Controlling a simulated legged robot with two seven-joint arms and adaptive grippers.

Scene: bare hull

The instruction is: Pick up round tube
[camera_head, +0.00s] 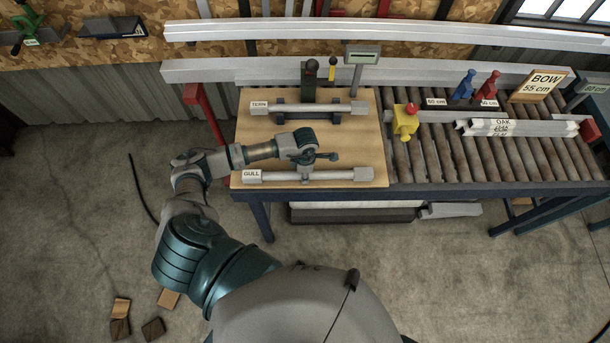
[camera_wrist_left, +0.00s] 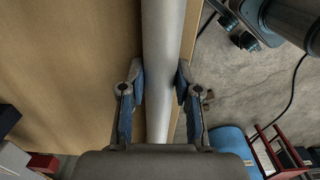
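A grey round tube labelled GULL (camera_head: 335,174) lies along the front of a wooden board (camera_head: 360,140). A similar tube labelled TERN (camera_head: 318,108) lies farther back, over dark supports. My left gripper (camera_head: 305,172) points down at the middle of the GULL tube. The tube seems still at board level. The undersides of the fingers are hidden. My right gripper is out of view.
A roller conveyor (camera_head: 430,155) to the right holds a taped bundle labelled OAK (camera_head: 500,127), a yellow clamp (camera_head: 404,121) and signs. A grey post with a display (camera_head: 361,60) stands behind the board. Wood blocks (camera_head: 153,329) lie on the floor.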

